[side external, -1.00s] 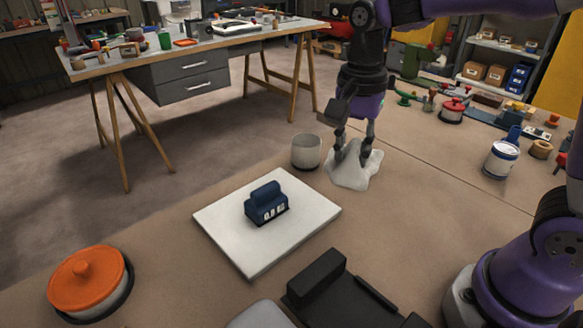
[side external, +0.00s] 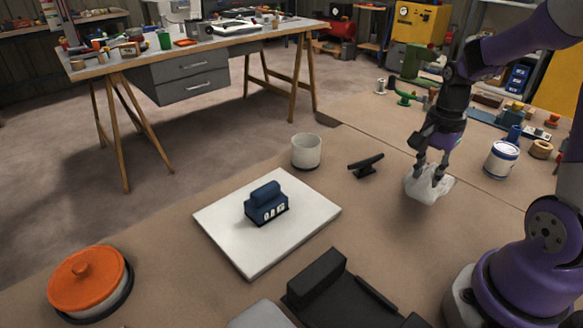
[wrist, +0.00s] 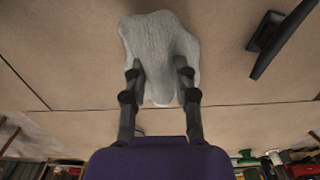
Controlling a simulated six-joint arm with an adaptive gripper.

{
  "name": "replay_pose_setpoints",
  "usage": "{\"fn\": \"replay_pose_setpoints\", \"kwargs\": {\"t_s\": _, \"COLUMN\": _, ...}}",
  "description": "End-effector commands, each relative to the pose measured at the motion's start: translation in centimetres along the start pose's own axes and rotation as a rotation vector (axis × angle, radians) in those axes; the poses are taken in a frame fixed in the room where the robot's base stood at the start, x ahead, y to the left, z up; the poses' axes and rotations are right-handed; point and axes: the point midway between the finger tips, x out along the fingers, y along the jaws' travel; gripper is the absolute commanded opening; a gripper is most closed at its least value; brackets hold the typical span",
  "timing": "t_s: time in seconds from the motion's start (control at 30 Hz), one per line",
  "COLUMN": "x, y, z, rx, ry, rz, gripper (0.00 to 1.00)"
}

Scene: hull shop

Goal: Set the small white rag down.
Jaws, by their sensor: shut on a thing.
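The small white rag (side external: 428,188) is bunched between the fingers of my gripper (side external: 431,172) on the right part of the bench. My gripper points down and is shut on it. In the wrist view the rag (wrist: 160,50) spreads out beyond my gripper's fingertips (wrist: 160,70). Whether the rag's lower edge touches the bench or hangs just above it, I cannot tell.
A small black cleat-like piece (side external: 366,165) stands left of the rag; it also shows in the wrist view (wrist: 278,40). A pale cup (side external: 306,151), a white board (side external: 240,245) with a blue block (side external: 266,205), and a paint tin (side external: 500,160) stand around. Bare bench lies between them.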

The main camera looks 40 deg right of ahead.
Motion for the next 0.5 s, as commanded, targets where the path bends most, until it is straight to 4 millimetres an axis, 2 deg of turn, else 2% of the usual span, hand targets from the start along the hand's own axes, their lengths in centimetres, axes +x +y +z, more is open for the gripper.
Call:
{"fn": "replay_pose_setpoints", "kwargs": {"t_s": 0.2, "x": 3.3, "y": 0.1, "z": 0.1, "rx": 0.000, "ry": -0.003, "rz": 0.005, "gripper": 0.00}}
{"fn": "replay_pose_setpoints", "kwargs": {"t_s": 0.5, "x": 3.8, "y": 0.0, "z": 0.0, "rx": 0.000, "ry": 0.000, "rz": 0.001, "gripper": 0.00}}
